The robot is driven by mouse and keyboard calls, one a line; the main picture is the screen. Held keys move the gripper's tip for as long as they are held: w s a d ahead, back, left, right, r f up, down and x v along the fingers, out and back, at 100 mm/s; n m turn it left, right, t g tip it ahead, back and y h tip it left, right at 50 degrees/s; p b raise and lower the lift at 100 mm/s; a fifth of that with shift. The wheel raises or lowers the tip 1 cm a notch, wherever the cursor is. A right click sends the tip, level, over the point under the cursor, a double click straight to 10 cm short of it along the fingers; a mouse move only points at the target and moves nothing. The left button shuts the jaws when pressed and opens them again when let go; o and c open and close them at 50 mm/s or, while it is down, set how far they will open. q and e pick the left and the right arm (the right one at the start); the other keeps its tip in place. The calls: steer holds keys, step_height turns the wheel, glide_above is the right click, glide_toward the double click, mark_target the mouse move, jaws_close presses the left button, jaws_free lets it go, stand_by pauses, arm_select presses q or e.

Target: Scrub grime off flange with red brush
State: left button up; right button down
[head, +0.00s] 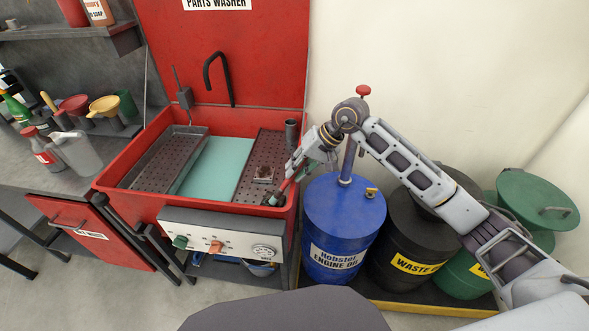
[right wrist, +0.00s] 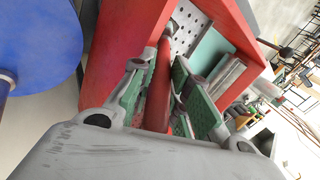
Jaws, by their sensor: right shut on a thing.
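The flange (head: 263,174), a small squarish piece with brown grime on top, lies on the right perforated tray (head: 250,192) of the red parts washer. My right gripper (head: 301,168) is at the washer's right rim, just right of the flange. It is shut on the red brush (right wrist: 161,88), whose handle runs between the green finger pads in the right wrist view. In the head view the brush (head: 285,187) slants down left to a dark head near the tray's front right corner, apart from the flange. The flange cannot be made out in the right wrist view. My left gripper is out of view.
A black upright tube (head: 291,133) stands at the washer's right side. The blue oil drum (head: 343,225) stands close right of the washer under my right arm. A black faucet (head: 218,75) rises at the back. Bottles and funnels crowd the left bench (head: 90,172).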

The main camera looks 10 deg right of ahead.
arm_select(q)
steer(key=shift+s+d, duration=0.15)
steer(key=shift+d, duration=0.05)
